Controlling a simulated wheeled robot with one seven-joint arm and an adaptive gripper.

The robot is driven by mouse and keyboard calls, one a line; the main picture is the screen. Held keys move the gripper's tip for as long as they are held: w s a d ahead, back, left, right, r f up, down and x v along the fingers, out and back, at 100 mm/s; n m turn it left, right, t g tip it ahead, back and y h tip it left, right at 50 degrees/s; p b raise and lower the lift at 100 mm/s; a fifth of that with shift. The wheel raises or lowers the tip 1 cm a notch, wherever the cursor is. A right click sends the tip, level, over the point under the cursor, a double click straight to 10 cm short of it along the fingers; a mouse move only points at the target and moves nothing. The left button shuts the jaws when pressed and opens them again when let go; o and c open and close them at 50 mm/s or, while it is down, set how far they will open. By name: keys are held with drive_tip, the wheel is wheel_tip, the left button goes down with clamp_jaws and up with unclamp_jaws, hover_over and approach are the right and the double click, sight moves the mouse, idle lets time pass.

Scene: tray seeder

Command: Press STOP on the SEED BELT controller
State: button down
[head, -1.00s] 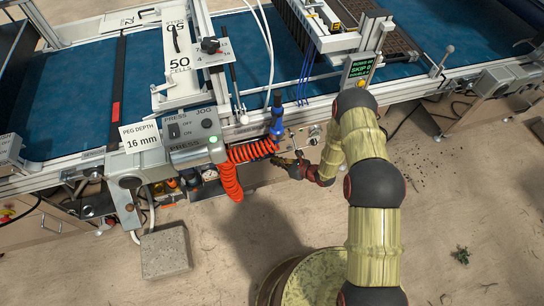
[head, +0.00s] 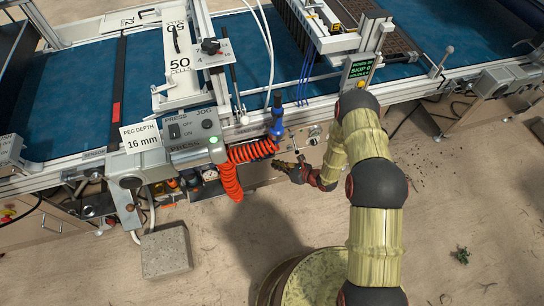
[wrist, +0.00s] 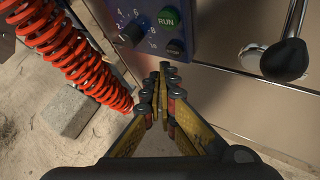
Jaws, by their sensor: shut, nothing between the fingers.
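In the wrist view a blue controller box (wrist: 138,22) is at the top, on the machine's side panel. It has a numbered dial with a dark knob (wrist: 132,34), a green RUN button (wrist: 168,17) and a dark STOP button (wrist: 175,48) below RUN. A SEED BELT label is not visible. My gripper (wrist: 164,72) is shut and empty, its tips just below the STOP button in the picture; I cannot tell the gap in depth. In the head view my gripper (head: 277,164) is low in front of the machine's edge, and the controller's face cannot be made out.
An orange coiled hose (wrist: 75,60) hangs left of the gripper. A black-knobbed lever (wrist: 285,60) is to the right. A grey block (head: 165,252) stands on the floor. A PRESS switch box (head: 193,137) sits on the machine's front. The floor in front is mostly open.

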drive_tip(key=s, duration=0.2)
drive_tip(key=s+d, duration=0.1)
drive_tip(key=s, duration=0.1)
drive_tip(key=shift+s+d+p, duration=0.15)
drive_tip(key=shift+s+p, duration=0.05)
drive_tip(key=shift+p, duration=0.2)
idle(0.6)
drive_tip(key=s+a+r+n+g+y, duration=0.2)
drive_tip(key=s+a+n+g, duration=0.2)
drive_tip(key=s, duration=0.6)
drive_tip(key=s+r+n+g, duration=0.6)
drive_tip(key=r+n, duration=0.2)
drive_tip(key=r, duration=0.4)
drive_tip(key=s+d+r+n+t+h, duration=0.1)
drive_tip(key=s+d+r+n+h, duration=0.15)
drive_tip(key=d+r+n, duration=0.55)
drive_tip(key=s+d+r+n+t+h+p, duration=0.15)
drive_tip(key=d+r+h, duration=0.25)
drive_tip(key=r, duration=0.9)
drive_tip(key=s+d+r+n+h, duration=0.3)
drive_tip(key=d+r+n+h, duration=0.15)
drive_tip(key=r, duration=0.55)
wheel_tip(320, 180, up, 16)
drive_tip(key=s+d+n+t, duration=0.2)
drive_tip(key=t, duration=0.4)
drive_tip(key=shift+s+d+f+h+p, duration=0.25)
drive_tip(key=shift+s+d+h+p, duration=0.05)
drive_tip(key=shift+s+h+p, duration=0.1)
